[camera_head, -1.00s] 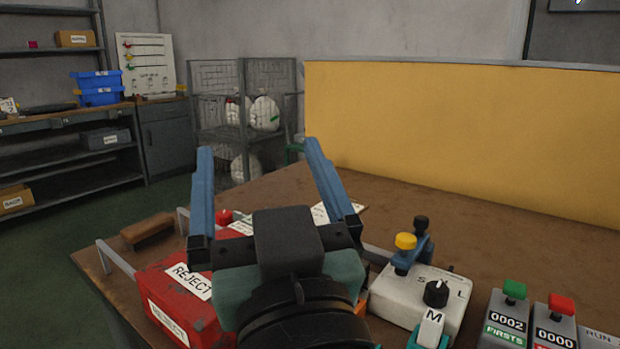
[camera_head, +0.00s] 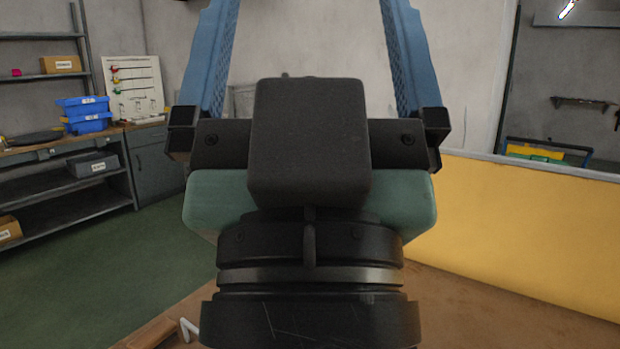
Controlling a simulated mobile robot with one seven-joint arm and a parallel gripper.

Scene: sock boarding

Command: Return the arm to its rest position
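My gripper (camera_head: 310,20) fills the middle of the head view, close to the camera and raised above the bench. Its two blue fingers point up and stand wide apart, with nothing visible between them. The finger tips run to or past the top edge of the picture. The dark wrist and teal gripper body hide most of the bench behind them.
The brown bench top (camera_head: 480,305) shows at the lower right, with a yellow panel (camera_head: 530,235) behind it. At the left stand a shelf unit (camera_head: 65,205), blue bins (camera_head: 85,115) and a white board (camera_head: 134,90). Green floor (camera_head: 120,270) lies open between.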

